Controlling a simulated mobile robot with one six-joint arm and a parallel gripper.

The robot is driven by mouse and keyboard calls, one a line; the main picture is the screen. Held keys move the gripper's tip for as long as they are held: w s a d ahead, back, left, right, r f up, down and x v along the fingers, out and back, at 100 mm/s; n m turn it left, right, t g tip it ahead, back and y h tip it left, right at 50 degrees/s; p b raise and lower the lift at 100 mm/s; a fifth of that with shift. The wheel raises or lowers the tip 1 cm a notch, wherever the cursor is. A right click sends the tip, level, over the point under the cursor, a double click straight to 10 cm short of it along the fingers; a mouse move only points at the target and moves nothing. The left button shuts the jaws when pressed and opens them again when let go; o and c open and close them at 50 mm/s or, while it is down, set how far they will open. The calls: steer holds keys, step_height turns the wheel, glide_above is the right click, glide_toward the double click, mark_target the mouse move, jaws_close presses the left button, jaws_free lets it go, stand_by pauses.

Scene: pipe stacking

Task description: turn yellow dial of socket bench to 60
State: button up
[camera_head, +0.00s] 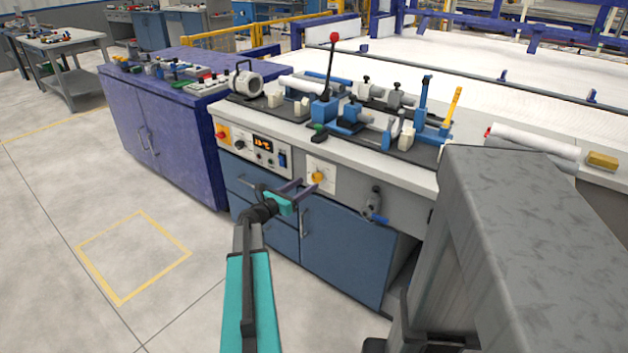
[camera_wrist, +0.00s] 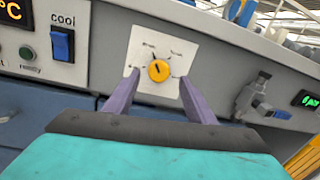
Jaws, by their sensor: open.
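The yellow dial (camera_head: 317,177) sits on a white square plate on the front of the socket bench (camera_head: 395,207). In the wrist view the dial (camera_wrist: 159,70) is round, with a dark pointer mark and small printed labels around it that are too blurred to read. My gripper (camera_head: 303,187) is open in front of the dial. In the wrist view its two purple fingers (camera_wrist: 161,92) stand to the left and right of the dial, apart from it. Nothing is between the fingers in their grip, and the dial is fully visible.
Left of the dial is a control panel with an orange display (camera_head: 263,144) and a blue switch (camera_wrist: 62,43). A grey and blue valve (camera_head: 373,205) sticks out to the right. The bench top carries pipe fixtures and a red-knobbed lever (camera_head: 333,38). Floor at left is clear.

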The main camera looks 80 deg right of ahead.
mark_target(315, 179)
steer(key=shift+x, duration=2.75)
steer(key=c, duration=1)
steer(key=shift+d, duration=0.3)
steer(key=shift+a+f, duration=0.1)
steer(key=shift+a, duration=0.25)
